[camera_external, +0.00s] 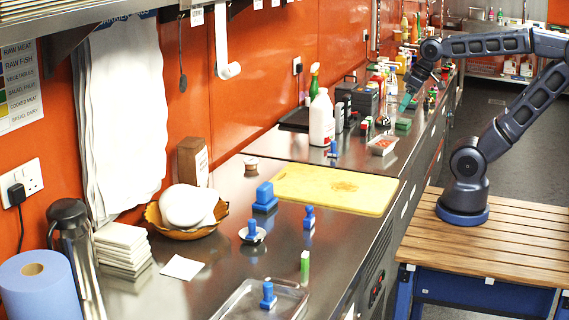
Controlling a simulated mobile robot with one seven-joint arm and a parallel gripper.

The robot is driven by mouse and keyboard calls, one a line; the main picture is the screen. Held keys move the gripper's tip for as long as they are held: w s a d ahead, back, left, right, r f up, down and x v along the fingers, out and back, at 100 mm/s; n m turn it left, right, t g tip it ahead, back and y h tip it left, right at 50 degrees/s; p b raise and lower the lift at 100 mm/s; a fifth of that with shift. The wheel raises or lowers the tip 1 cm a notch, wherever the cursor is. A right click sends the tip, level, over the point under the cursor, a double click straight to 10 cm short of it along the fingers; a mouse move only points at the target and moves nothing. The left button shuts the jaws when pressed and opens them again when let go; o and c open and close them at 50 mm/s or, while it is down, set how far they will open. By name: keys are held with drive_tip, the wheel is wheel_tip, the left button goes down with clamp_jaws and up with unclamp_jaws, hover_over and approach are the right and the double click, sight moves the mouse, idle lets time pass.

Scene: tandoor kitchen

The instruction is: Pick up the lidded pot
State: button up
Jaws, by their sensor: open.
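My gripper (406,102) is at the far part of the steel counter (222,262), pointing down with teal fingertips over a cluster of small items. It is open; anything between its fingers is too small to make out. I cannot clearly pick out a lidded pot. Small, dark, green and red items crowd the counter around the gripper, and some are hidden behind it. A low green block (403,125) lies just below the gripper.
A white bottle (321,120) and a shallow tray with red contents (383,145) stand nearer than the gripper. A yellow board (330,188) lies mid-counter. Several blue knobbed items, such as one blue block (265,195), are nearer. An orange wall (245,95) runs behind.

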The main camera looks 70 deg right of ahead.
drive_tip(key=shift+w, duration=0.1)
drive_tip(key=n+g+h, duration=0.1)
drive_tip(key=n+h, duration=0.2)
drive_tip(key=n, duration=2.4)
hover_over(251, 160)
drive_tip(key=s+a, duration=0.2)
drive_tip(key=s, duration=0.1)
wheel_tip(251, 160, down, 22)
drive_tip(key=f, duration=0.1)
drive_tip(key=shift+g, duration=0.3)
drive_tip(key=shift+w+x, duration=0.15)
drive_tip(key=shift+x, duration=2.3)
drive_tip(key=shift+w+x, duration=0.15)
drive_tip(key=shift+x, duration=2.3)
drive_tip(key=c, duration=1)
